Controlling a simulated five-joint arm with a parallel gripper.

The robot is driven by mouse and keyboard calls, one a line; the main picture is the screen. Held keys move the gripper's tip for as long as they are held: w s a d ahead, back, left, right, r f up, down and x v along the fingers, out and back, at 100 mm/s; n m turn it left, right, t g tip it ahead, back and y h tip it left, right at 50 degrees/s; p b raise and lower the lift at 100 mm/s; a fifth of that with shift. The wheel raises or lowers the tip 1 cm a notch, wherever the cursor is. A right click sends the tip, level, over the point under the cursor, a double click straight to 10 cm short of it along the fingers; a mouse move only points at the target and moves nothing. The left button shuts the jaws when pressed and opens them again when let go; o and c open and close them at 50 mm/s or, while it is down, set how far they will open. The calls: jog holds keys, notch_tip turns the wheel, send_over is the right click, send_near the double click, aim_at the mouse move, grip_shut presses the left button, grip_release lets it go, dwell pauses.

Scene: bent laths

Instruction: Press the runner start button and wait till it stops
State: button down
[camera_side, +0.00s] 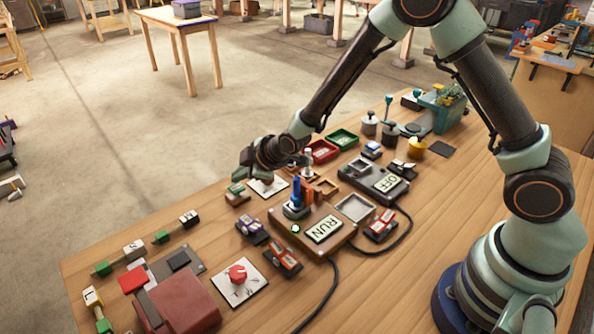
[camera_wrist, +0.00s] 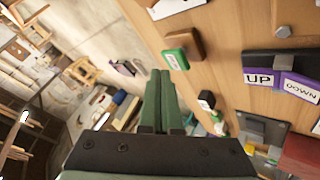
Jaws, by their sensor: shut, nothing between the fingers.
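A small green-topped button with white marks (camera_side: 236,188) sits on a wooden block near the table's far left edge. It also shows in the wrist view (camera_wrist: 175,58), above and right of my fingers. Its lettering is too small to read. My gripper (camera_side: 244,173) is shut and empty, apparently just above this button in the side view; I cannot tell whether it touches. Its fingers also show in the wrist view (camera_wrist: 161,88). A wooden box (camera_side: 338,243) bears a "RUN" sign (camera_side: 324,229) and a small lit green lamp (camera_side: 295,229).
A grey box (camera_side: 352,177) with an "OFF" sign stands behind the wooden box. A purple UP/DOWN rocker (camera_wrist: 282,84), a red rocker (camera_side: 283,261) and a red knob on a white plate (camera_side: 243,291) stand nearby. Black cables cross the table's right part.

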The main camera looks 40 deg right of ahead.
aim_at(242, 188)
jog(key=shift+r, duration=2.55)
jog(key=shift+d+r, duration=0.1)
jog(key=shift+r, duration=0.05)
jog(key=s+d+r+m+g+h, duration=0.1)
jog(key=s+d+r+m, duration=0.5)
jog(key=s+d+r, duration=0.45)
jog(key=s+d+r+m+g, duration=0.1)
jog(key=s+r+m, duration=0.1)
jog(key=s, duration=0.5)
jog(key=s+d+r+m+g+h, duration=0.1)
jog(key=s+d+r+m, duration=0.1)
jog(key=s, duration=0.5)
jog(key=shift+s+m, duration=0.2)
jog(key=shift+m, duration=0.5)
